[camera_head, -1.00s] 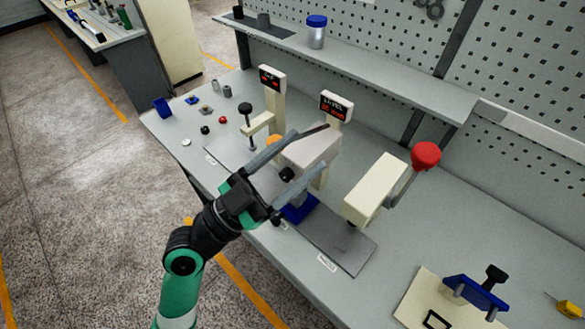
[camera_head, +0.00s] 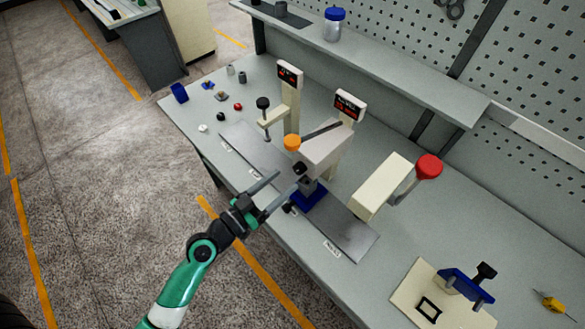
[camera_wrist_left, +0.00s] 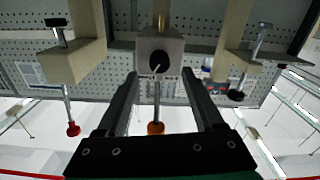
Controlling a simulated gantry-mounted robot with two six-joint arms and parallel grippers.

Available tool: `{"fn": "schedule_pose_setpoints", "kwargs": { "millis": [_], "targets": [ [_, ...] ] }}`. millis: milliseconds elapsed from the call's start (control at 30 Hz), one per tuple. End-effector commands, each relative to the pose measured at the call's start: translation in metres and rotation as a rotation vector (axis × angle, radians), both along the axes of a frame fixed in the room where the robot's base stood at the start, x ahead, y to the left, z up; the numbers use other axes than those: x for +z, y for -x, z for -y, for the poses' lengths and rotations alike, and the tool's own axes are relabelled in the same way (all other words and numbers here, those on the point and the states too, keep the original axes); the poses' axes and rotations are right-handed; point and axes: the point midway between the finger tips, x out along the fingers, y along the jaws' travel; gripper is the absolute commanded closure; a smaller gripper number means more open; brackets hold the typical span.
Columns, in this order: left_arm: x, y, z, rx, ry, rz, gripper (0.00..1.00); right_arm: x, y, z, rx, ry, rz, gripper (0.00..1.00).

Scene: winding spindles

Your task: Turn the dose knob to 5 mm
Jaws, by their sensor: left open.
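A cream dispenser box (camera_head: 322,150) stands in the middle of the bench. A small black knob (camera_head: 299,169) sits on its front face. In the left wrist view this black knob (camera_wrist_left: 160,63) has a pale pointer line and appears between and beyond the finger tips; its exact setting is unclear. A display (camera_head: 348,104) stands behind the box, its red digits too small to read. My left gripper (camera_head: 286,188) is open and empty, in front of the box and apart from the knob. My right gripper is not in view.
An orange knob (camera_head: 291,142) tops the box and a blue block (camera_head: 309,195) sits below. A slim press (camera_head: 288,100) stands left; a red-handled press (camera_head: 385,185) stands right. Small loose parts lie at the bench's far left. The aisle floor is clear.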

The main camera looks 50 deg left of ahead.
Motion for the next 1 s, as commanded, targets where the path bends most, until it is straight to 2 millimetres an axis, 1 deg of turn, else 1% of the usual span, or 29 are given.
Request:
{"fn": "schedule_pose_setpoints", "kwargs": {
  "millis": [33, 100, 233, 367, 567, 600, 667, 700, 767, 800, 933, 967, 1000],
  "targets": [
    [0.004, -0.012, 0.001, -0.004, 0.000, 0.002, 0.31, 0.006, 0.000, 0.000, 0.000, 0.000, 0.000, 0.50],
    [0.003, -0.024, 0.000, -0.002, -0.001, 0.000, 0.31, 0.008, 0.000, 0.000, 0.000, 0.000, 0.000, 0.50],
    [0.001, -0.040, -0.001, 0.000, 0.001, 0.001, 0.31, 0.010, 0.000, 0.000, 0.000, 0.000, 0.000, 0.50],
    [0.000, -0.046, -0.001, 0.000, 0.000, 0.000, 0.31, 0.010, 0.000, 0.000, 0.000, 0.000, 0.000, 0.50],
    [0.000, -0.046, -0.001, 0.000, 0.000, 0.000, 0.31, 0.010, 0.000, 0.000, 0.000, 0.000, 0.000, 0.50],
    [0.000, -0.046, -0.001, 0.000, 0.000, 0.000, 0.38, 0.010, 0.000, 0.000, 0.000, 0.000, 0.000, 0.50],
    [0.000, -0.046, -0.001, 0.000, 0.000, 0.000, 0.49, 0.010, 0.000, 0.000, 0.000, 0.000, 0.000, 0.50],
    [0.000, -0.046, -0.001, 0.000, 0.000, 0.000, 0.56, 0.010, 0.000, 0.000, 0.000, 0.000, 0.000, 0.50],
    [0.000, -0.046, -0.001, 0.000, 0.000, 0.000, 0.67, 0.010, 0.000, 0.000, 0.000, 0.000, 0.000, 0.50],
    [0.000, -0.045, -0.001, 0.000, 0.000, 0.000, 0.74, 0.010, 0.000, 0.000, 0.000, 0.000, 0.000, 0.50],
    [0.000, -0.045, -0.001, 0.001, 0.000, 0.000, 0.98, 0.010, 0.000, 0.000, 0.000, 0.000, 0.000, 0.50],
    [0.000, -0.045, -0.002, 0.001, 0.000, 0.000, 1.00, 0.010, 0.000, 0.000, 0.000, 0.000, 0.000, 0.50],
    [0.000, -0.045, -0.002, 0.001, 0.000, 0.000, 1.00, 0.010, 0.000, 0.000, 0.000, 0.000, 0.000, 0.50]
  ]
}}
